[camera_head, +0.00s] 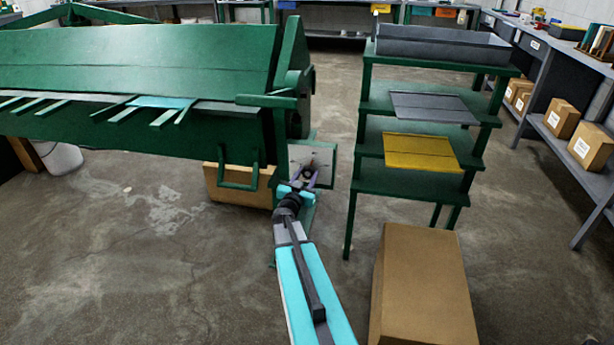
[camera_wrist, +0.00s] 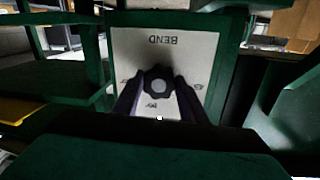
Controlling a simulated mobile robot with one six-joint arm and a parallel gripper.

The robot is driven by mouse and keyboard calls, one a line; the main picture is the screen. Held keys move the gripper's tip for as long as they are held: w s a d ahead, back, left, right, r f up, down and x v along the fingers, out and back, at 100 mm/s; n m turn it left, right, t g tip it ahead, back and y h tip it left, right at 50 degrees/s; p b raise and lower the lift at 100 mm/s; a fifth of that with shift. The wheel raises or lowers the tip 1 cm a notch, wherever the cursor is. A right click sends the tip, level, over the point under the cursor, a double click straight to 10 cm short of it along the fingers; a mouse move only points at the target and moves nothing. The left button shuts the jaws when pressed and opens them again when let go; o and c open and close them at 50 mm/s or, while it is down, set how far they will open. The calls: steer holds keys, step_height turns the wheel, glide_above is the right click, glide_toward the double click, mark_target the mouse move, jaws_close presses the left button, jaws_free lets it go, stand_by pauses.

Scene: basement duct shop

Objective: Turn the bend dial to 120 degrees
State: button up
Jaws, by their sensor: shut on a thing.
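The bend dial is a dark, lobed knob with a grey centre (camera_wrist: 158,86), on a pale plate marked "BEND" (camera_wrist: 206,50) that appears upside down in the wrist view. Several small marks ring the dial, too blurred to read, so its setting cannot be told. In the head view the plate (camera_head: 326,152) is on the green machine's right end, and my gripper largely covers the dial. My gripper (camera_wrist: 158,98) is shut on the dial, one dark finger on each side of it. It also shows at the plate in the head view (camera_head: 307,176).
The large green bending machine (camera_head: 140,60) fills the left. A green stepped rack (camera_head: 410,180) with grey and yellow sheets stands close to the right of the dial. A cardboard box (camera_head: 425,285) stands on the floor beside my arm. Open floor lies at front left.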

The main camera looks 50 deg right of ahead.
steer(key=shift+s+m+p, duration=0.1)
steer(key=shift+m+p, duration=0.2)
steer(key=shift+m, duration=0.3)
steer(key=m+p, duration=0.1)
steer(key=m, duration=0.3)
steer(key=m+y+b, duration=0.1)
steer(key=m, duration=0.5)
steer(key=shift+s, duration=0.1)
steer(key=shift+m, duration=0.3)
steer(key=o, duration=1.1)
steer(key=shift+c, duration=0.2)
